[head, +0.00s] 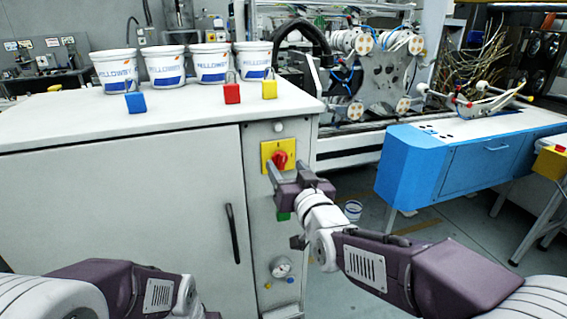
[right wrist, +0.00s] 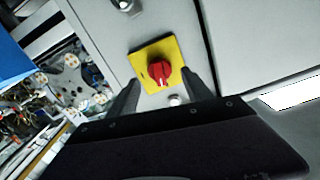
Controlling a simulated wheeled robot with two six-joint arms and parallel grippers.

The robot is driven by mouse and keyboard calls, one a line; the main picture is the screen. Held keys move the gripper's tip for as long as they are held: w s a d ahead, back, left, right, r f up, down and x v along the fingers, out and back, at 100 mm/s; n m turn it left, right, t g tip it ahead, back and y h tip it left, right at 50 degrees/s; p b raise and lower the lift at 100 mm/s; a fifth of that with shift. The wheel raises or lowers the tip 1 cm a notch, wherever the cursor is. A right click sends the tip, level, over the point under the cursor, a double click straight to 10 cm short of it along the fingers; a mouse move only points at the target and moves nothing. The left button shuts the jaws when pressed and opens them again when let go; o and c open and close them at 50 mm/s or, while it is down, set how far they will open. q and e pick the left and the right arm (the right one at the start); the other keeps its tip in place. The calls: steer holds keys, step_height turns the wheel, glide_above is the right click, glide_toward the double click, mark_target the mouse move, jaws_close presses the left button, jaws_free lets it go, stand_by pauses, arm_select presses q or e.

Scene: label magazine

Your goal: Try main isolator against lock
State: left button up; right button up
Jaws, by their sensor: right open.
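The main isolator (head: 280,160) is a red rotary knob on a yellow plate, on the narrow front panel of the grey cabinet. It also shows in the right wrist view (right wrist: 159,72), just beyond my fingertips. My right gripper (head: 285,168) is open in front of the isolator, its fingers apart on either side of the knob's lower part; I cannot tell if they touch it. A blue padlock (head: 135,102), a red padlock (head: 232,93) and a yellow padlock (head: 269,89) stand on the cabinet top. My left arm shows at the lower left; its gripper is out of view.
Several white buckets (head: 200,65) stand behind the padlocks on the cabinet top (head: 60,125). Below the isolator are a green button (head: 284,216) and a gauge (head: 281,267). A black door handle (head: 232,234) sits left. A blue bench (head: 460,160) stands at right.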

steer(key=v, duration=0.6)
